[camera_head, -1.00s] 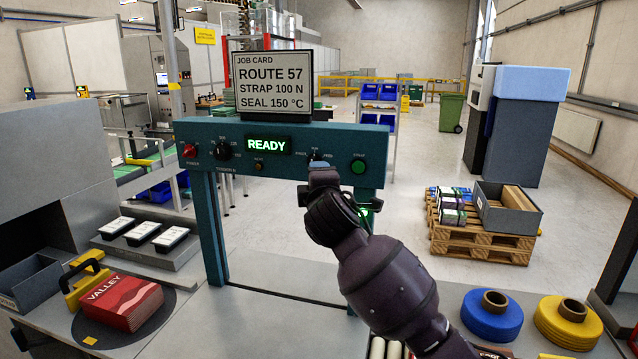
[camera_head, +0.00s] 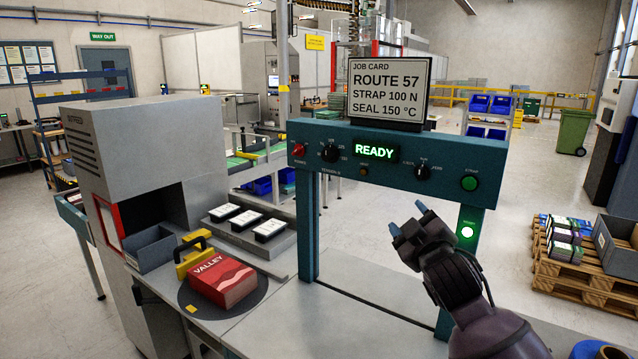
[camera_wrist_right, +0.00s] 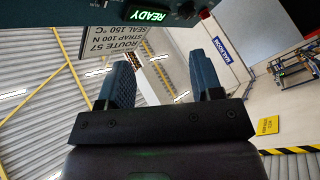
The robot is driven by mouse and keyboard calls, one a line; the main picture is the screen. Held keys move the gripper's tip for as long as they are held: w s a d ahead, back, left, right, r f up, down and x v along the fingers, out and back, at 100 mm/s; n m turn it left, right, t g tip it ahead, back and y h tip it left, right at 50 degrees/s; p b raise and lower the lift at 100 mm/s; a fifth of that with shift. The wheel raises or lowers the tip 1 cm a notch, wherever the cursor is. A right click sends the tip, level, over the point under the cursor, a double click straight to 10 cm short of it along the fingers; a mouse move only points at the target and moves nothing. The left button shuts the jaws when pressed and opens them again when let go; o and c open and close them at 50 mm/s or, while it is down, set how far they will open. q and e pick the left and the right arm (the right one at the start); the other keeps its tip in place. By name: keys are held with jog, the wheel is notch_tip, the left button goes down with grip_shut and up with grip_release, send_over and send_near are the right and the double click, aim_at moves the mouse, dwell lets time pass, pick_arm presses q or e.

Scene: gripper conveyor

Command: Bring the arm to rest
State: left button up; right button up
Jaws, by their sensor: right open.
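My right gripper (camera_head: 408,222) is open and empty, in front of and below the teal control beam (camera_head: 325,135). Its two blue-grey fingers stand apart. In the right wrist view the open fingers (camera_wrist_right: 165,85) show with nothing between them, and the READY display (camera_wrist_right: 148,15) is beyond them, at the top. In the head view the READY display (camera_head: 375,151) glows green beside several knobs and buttons. My left gripper is not in view.
A red VALLEY pack (camera_head: 222,283) lies on a dark round plate beside a yellow tool (camera_head: 195,255). Three white-topped trays (camera_head: 245,219) sit behind. A job card (camera_head: 389,88) stands on the beam. The table under the frame is clear. A pallet (camera_head: 575,278) stands right.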

jog(key=s+d+f+m+g, duration=0.1)
jog(key=s+d+f+m, duration=0.1)
jog(key=s+f, duration=0.45)
jog(key=s+d+f+m+g, duration=0.1)
jog(key=s+d+f+m, duration=0.15)
jog(key=f, duration=0.75)
jog(key=s+d+f+m+g, duration=0.1)
jog(key=s+f+m, duration=0.2)
jog(key=s+f, duration=0.35)
jog(key=s+d+f+m+g+h+b, duration=0.1)
jog(key=s+d+f+g, duration=0.3)
jog(key=s+f, duration=1.3)
jog(key=shift+s+d+f+m+g+h, duration=0.15)
jog(key=shift+s+f+m+g+h, duration=0.2)
jog(key=shift+s+m+h, duration=0.45)
